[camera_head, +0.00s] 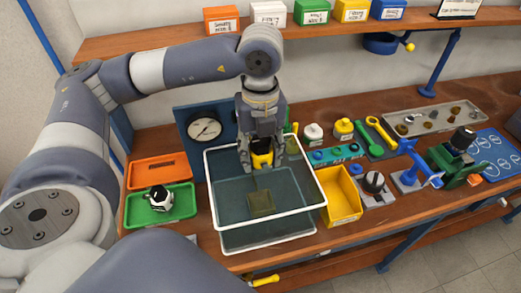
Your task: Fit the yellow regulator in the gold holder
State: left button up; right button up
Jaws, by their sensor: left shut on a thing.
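My left gripper (262,165) points down over the back part of a clear, white-rimmed tank (266,240). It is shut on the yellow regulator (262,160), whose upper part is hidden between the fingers. A dull gold square piece (261,204), which looks like the gold holder, sits low in the tank, nearer the front than the gripper. The regulator is apart from it. My right gripper is not in view.
A blue panel with a round gauge (204,129) stands behind the tank. Green (178,210) and orange (160,171) trays lie to its left. A yellow bin (341,198) is close on the right. Tools and a green vise (452,165) fill the bench farther right.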

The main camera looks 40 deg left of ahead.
pick_arm(q)
jog(key=shift+b, duration=0.3)
dwell(0.4)
dwell(1.1)
notch_tip(320, 180, down, 6)
jog(key=b, duration=0.7)
dwell(5.3)
